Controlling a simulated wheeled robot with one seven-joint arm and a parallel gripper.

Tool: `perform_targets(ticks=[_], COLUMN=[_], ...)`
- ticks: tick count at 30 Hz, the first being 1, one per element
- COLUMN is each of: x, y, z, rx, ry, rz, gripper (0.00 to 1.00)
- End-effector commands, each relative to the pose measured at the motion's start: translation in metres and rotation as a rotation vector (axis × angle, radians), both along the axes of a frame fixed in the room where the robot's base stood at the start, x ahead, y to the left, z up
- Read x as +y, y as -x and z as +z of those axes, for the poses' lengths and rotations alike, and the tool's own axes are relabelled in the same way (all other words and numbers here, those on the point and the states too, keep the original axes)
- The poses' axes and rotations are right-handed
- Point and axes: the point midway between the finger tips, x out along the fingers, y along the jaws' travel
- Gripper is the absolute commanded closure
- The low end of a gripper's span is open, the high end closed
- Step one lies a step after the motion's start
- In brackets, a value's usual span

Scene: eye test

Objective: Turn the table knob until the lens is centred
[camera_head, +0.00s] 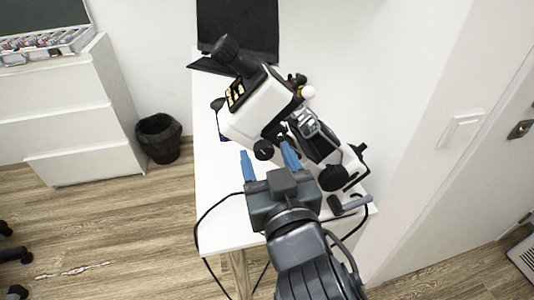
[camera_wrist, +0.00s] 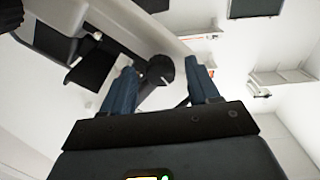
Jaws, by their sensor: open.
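A white and black eye-test instrument (camera_head: 255,108) stands tilted in the picture on a white table (camera_head: 222,232). Its side bears a small round black knob (camera_head: 263,150), and a larger black knob (camera_head: 333,177) sits lower right. My gripper (camera_head: 267,156) is open, its two blue fingers pointing at the instrument. In the head view the small knob appears between the fingertips. In the wrist view a round dark knob (camera_wrist: 159,69) shows between the fingers; whether they touch it I cannot tell. Which knob is the table knob, and whether the lens is centred, I cannot tell.
A grey handle (camera_head: 350,204) sticks out near the table's right front corner. A black laptop or screen (camera_head: 238,28) stands at the table's back. Left are white drawers (camera_head: 75,125) and a black bin (camera_head: 159,138). A wall rises close on the right.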

Motion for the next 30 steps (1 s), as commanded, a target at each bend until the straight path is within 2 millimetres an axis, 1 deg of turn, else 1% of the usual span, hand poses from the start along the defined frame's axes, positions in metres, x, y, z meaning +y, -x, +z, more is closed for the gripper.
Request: perform_targets(ticks=[3, 10, 11, 27, 28, 30], x=[0.0016, 0.0017, 0.0017, 0.0017, 0.0017, 0.0017], y=[-0.0049, -0.0053, -0.0053, -0.0050, -0.0050, -0.0050], z=[0.0002, -0.0002, -0.0002, -0.0001, -0.0001, 0.0002], rx=[0.000, 0.000, 0.000, 0.000, 0.000, -0.002], ry=[0.000, 0.000, 0.000, 0.000, 0.001, 0.006], rz=[0.001, 0.001, 0.001, 0.001, 0.001, 0.001], gripper=[0.40, 0.40, 0.42, 0.93, 0.96, 0.96])
